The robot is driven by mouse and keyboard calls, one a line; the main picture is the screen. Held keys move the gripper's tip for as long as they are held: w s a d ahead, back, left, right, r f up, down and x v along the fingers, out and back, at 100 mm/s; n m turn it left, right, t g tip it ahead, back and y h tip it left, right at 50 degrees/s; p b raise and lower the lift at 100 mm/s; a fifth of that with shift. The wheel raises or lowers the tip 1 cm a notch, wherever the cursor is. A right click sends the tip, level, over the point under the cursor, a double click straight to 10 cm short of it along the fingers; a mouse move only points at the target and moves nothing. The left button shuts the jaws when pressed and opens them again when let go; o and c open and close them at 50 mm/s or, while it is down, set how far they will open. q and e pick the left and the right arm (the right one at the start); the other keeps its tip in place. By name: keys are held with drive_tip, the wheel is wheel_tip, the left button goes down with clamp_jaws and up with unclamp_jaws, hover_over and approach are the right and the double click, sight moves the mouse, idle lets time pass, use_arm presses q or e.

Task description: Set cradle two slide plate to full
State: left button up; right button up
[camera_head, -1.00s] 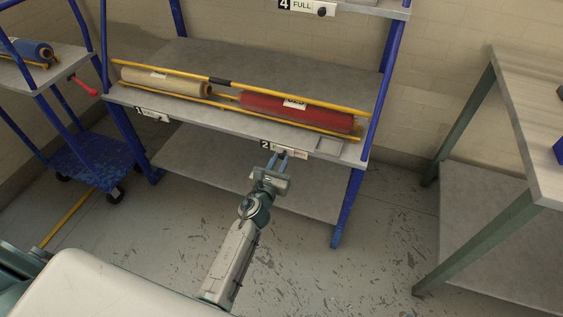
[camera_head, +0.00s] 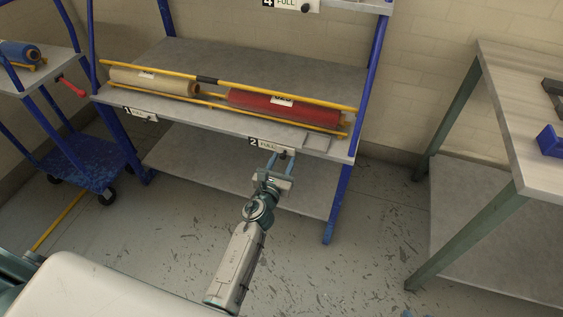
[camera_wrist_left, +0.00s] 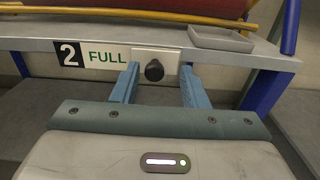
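The cradle two sign, a black 2 (camera_wrist_left: 68,54) beside green FULL lettering (camera_wrist_left: 107,57), is on the shelf's front edge. The white slide plate (camera_wrist_left: 171,56) with its round black knob (camera_wrist_left: 154,70) sits just right of the word, which shows uncovered. In the head view, the FULL label (camera_head: 267,146) is below the red roll. My left gripper (camera_head: 281,157) is open in front of the plate. In the left wrist view, its two blue fingers (camera_wrist_left: 157,84) stand apart on either side of the knob, with gaps to it. My right gripper is not in view.
A red roll (camera_head: 262,104) and a beige roll (camera_head: 152,83) lie behind yellow bars on the shelf. A shallow grey tray (camera_wrist_left: 220,39) sits above the plate's right side. A blue post (camera_head: 346,185) stands at right. A workbench (camera_head: 535,150) is farther right, and a blue trolley (camera_head: 85,160) left.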

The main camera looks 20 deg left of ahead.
use_arm(q)
drive_tip(key=shift+s, duration=0.1)
drive_tip(key=s, duration=1)
drive_tip(key=shift+s+a+b, duration=0.2)
drive_tip(key=shift+s+b, duration=0.1)
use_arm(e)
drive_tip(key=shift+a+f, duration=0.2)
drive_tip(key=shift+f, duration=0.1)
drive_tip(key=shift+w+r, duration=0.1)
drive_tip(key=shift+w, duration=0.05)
